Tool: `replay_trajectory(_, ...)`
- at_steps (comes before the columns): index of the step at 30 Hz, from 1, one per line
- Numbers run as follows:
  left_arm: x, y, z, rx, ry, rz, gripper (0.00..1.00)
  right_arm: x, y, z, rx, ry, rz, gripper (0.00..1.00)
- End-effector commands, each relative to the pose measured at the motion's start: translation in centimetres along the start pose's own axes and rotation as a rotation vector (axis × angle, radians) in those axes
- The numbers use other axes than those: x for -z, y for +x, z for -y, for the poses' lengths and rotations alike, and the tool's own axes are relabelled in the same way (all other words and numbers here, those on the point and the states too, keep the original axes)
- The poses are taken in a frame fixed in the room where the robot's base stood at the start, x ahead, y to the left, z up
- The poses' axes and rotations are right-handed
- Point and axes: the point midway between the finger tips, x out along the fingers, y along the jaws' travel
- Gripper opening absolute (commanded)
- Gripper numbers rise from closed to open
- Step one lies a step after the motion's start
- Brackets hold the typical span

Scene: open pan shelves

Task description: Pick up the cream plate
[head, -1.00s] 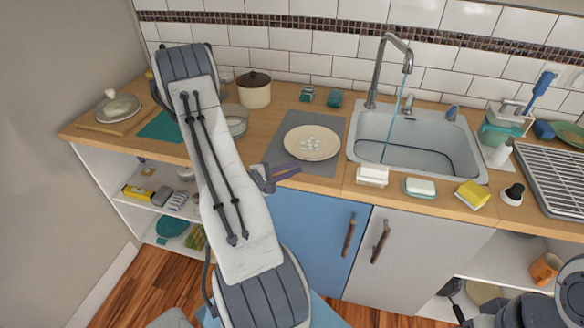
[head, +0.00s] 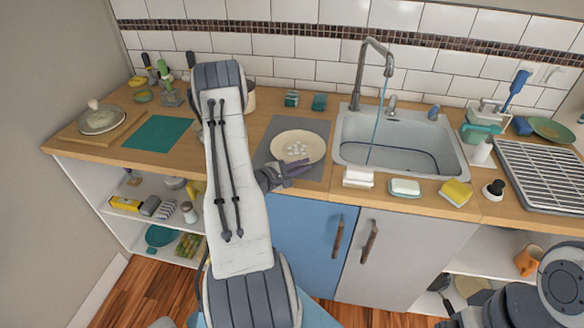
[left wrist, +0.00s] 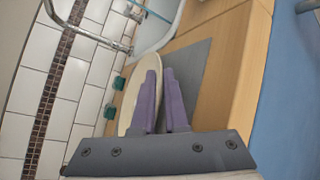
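The cream plate (head: 312,144) lies flat on a dark grey mat (head: 316,127) on the counter, left of the sink. My left gripper (head: 307,169), with purple fingers, is at the plate's near rim. In the left wrist view the fingers (left wrist: 163,85) are apart with a narrow gap, and the plate (left wrist: 129,106) shows at a steep slant behind and left of them. I cannot tell whether they touch the rim.
The sink (head: 348,140) with its tall tap (head: 361,75) is right of the mat. A white block (head: 358,178), a soap dish (head: 405,188) and a yellow sponge (head: 456,192) line the front edge. Two teal items (head: 319,102) stand behind the mat. My left arm hides a pot.

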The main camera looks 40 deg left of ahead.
Motion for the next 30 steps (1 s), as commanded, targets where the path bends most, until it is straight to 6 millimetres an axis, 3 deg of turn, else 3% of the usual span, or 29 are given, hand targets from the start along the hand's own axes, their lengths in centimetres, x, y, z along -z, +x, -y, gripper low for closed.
replay_trajectory(5,-0.05,1.07,0.00,0.000,0.000,0.000,0.11,0.01,-0.20,0.02,0.000,0.000,0.000,1.00)
replay_trajectory(13,0.01,1.15,0.01,0.000,0.000,-0.001,0.11,0.01,-0.18,0.01,0.000,0.000,0.000,1.00)
replay_trajectory(15,0.01,1.14,0.01,0.000,0.000,-0.001,0.00,0.01,-0.18,0.01,0.000,0.000,0.000,1.00)
replay_trajectory(30,0.03,1.09,0.05,0.001,-0.001,-0.001,0.00,0.01,-0.18,0.01,0.000,0.000,0.000,1.00)
